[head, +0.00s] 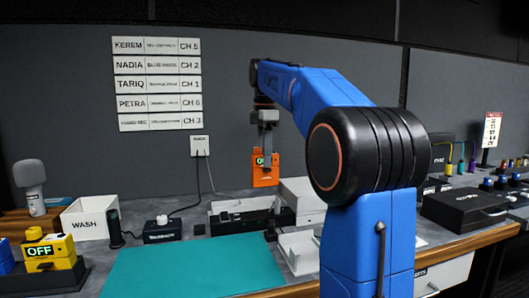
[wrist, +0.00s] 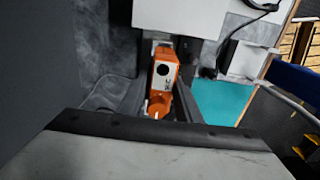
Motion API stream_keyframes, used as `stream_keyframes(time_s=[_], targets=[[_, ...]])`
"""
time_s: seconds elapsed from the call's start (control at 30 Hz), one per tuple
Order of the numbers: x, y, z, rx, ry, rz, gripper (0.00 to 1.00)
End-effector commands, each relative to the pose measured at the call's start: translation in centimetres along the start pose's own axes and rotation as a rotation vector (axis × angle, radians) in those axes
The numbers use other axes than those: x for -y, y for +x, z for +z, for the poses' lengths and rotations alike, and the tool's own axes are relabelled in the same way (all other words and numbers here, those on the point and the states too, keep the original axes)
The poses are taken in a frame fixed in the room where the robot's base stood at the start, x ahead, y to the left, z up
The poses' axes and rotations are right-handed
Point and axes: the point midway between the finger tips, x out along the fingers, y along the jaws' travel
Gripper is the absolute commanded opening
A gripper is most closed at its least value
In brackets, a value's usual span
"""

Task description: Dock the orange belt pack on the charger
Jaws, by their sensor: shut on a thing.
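The orange belt pack (head: 265,175) hangs in the air in front of the grey wall, below my gripper (head: 265,150). A small lit display shows on its face. In the wrist view the orange belt pack (wrist: 162,72) sits between the two dark fingers of my gripper (wrist: 165,100), which is shut on it. Below and to its left in the head view is a long black tray (head: 224,229) with pale parts inside, on the worktop. It may be the charger, but I cannot read a label on it. The pack is clear of it.
A teal mat (head: 190,268) lies bare in front. A white box (head: 300,192) stands right of the tray, and a white holder (head: 300,250) nearer me. A black talkback box (head: 162,232), a WASH bin (head: 90,219) and yellow units (head: 48,250) stand left.

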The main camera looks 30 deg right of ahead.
Motion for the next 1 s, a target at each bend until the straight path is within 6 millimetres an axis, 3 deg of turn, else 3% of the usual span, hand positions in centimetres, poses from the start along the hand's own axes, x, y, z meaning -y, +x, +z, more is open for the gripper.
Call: stream_keyframes(time_s=[0.5,1.0], targets=[[0.1,3.5,0.0,0.0,0.0,0.0,0.03],[0.0,3.8,0.0,0.0,0.0,0.001,0.03]])
